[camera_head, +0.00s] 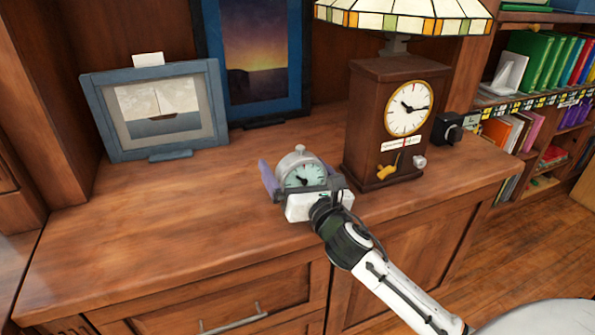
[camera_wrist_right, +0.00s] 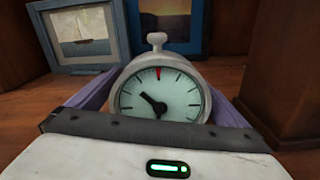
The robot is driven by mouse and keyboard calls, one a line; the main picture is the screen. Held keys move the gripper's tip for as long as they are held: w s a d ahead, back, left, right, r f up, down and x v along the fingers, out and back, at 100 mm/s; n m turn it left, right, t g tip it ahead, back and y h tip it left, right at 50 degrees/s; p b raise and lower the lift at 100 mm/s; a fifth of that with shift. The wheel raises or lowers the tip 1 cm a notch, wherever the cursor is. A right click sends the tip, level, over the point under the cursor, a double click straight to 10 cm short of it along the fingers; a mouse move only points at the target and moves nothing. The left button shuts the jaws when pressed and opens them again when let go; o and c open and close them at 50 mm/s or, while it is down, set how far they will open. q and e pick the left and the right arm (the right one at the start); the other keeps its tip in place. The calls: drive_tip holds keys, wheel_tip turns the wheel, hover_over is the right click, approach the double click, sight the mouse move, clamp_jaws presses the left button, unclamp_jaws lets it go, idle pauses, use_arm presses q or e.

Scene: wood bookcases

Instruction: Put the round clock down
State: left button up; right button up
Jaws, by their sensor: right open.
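The round clock (camera_head: 302,175) is a small pale grey clock with a knob on top and a light greenish dial. It stands upright on the wooden cabinet top (camera_head: 180,225), left of the tall wooden clock. My right gripper (camera_head: 301,180) is open around it, one purple finger on each side. In the right wrist view, the round clock (camera_wrist_right: 160,98) is centred between the spread fingers. Its lower part is hidden behind the gripper body, so its base contact is not visible. My left gripper is not in view.
A tall wooden clock (camera_head: 386,130) stands close on the right, under a stained-glass lamp shade (camera_head: 405,14). A sailboat picture (camera_head: 158,108) and a sunset picture (camera_head: 256,55) stand behind. A small black object (camera_head: 449,129) is farther right. The cabinet top at left is clear.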

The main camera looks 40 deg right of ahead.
drive_tip(key=v, duration=1.2)
drive_tip(key=shift+d+r, duration=0.1)
